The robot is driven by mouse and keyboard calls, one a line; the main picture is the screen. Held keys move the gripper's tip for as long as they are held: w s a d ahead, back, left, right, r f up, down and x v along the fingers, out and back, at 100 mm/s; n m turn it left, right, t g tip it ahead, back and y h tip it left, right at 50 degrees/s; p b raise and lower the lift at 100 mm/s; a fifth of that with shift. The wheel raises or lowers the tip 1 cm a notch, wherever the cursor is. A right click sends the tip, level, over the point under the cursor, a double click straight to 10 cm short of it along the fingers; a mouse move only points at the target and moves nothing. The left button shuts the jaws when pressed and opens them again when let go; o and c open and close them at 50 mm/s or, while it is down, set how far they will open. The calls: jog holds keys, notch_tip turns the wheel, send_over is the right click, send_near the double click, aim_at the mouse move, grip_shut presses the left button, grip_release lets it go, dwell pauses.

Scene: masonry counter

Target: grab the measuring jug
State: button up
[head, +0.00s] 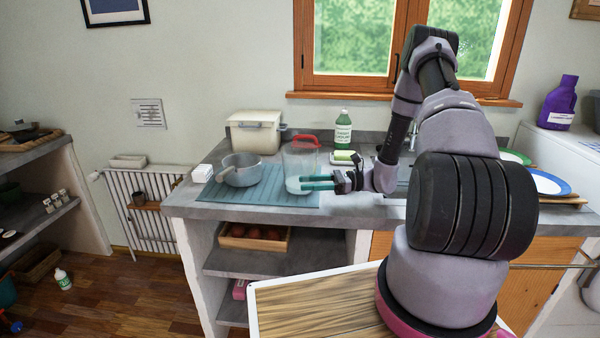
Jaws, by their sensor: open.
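The measuring jug (301,162) is a clear vessel with a red rim or handle at its top. It stands upright on the blue-grey mat (232,197) on the counter, right of the grey pot. My gripper (316,184) is open, level with the lower part of the jug, with its teal fingers pointing left. The fingers overlap the jug's lower right side in the head view. I cannot tell whether they touch it or sit around it.
A grey saucepan (240,170) stands left of the jug. A cream bread box (254,132) is behind it. A green-labelled bottle (343,130) and a dish with a green sponge (345,156) are behind my gripper. A small white box (203,173) sits at the counter's left end.

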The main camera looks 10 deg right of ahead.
jog(key=shift+w+a, duration=0.1)
jog(key=shift+a, duration=0.5)
grip_shut()
dwell(1.0)
